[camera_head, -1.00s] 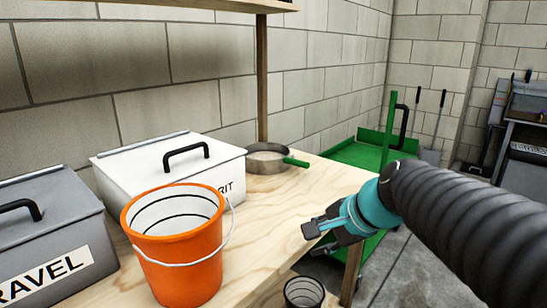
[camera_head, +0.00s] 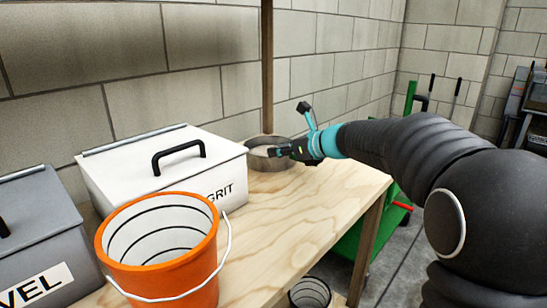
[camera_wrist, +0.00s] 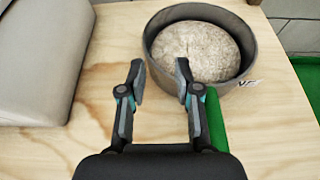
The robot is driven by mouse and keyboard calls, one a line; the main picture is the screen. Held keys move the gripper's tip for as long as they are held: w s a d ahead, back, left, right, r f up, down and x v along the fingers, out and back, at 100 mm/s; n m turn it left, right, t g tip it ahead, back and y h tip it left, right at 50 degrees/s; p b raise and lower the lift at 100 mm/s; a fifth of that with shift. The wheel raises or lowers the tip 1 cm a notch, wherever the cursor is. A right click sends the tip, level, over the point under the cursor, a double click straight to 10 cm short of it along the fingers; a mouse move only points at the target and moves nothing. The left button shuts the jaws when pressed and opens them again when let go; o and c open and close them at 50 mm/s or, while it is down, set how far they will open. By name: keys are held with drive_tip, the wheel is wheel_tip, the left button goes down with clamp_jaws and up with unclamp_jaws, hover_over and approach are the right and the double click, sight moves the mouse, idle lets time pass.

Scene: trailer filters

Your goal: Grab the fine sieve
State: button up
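The sieve is a round grey pan with a pale, grainy round surface inside and a green handle. In the head view the sieve (camera_head: 264,165) stands on the wooden bench beside the white box, partly covered by my gripper (camera_head: 281,151). In the wrist view the sieve (camera_wrist: 258,62) is at the top, with a partly readable label on its side. Its green handle (camera_wrist: 216,122) runs down just right of my gripper's right finger, not between the fingers. My gripper (camera_wrist: 161,78) is open and empty, with bare wood between its fingers.
The white GRIT box (camera_head: 170,175) stands left of the sieve. An orange bucket (camera_head: 175,280) and a grey box (camera_head: 40,240) are nearer. The wooden bench (camera_head: 310,200) is clear at the right. A green cart (camera_head: 350,245) stands beyond its edge.

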drive_tip(key=shift+x, duration=4.25)
clamp_jaws()
